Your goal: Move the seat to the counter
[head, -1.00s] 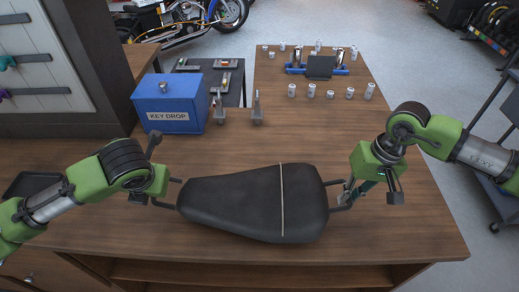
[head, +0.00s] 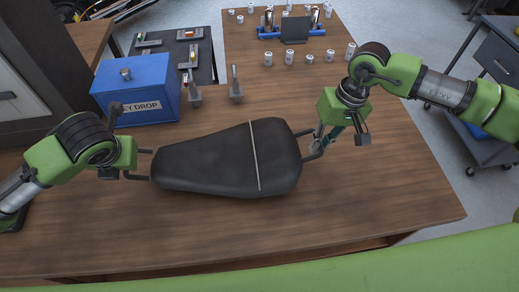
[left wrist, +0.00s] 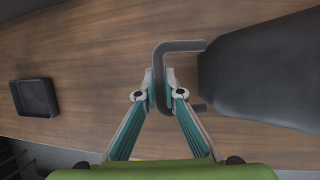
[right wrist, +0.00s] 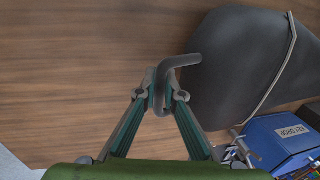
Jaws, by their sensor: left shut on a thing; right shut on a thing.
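The black seat (head: 228,162) has a pale strap across it and a dark bent bar at each end. It is level over the wooden counter (head: 400,200), near its front; whether it touches the top I cannot tell. My left gripper (left wrist: 160,88) is shut on the bar at the seat's narrow end, on the left. My right gripper (head: 318,142) is shut on the bar at its wide end, and this grip also shows in the right wrist view (right wrist: 161,92). In the head view the left fingertips are mostly hidden behind the gripper body.
A blue key drop box (head: 138,92) stands behind the seat at the left, with grey metal parts (head: 236,88) beside it. Several small cans (head: 289,57) and a blue stand (head: 292,30) are farther back. A dark tray (left wrist: 35,97) lies left. The counter's right side is clear.

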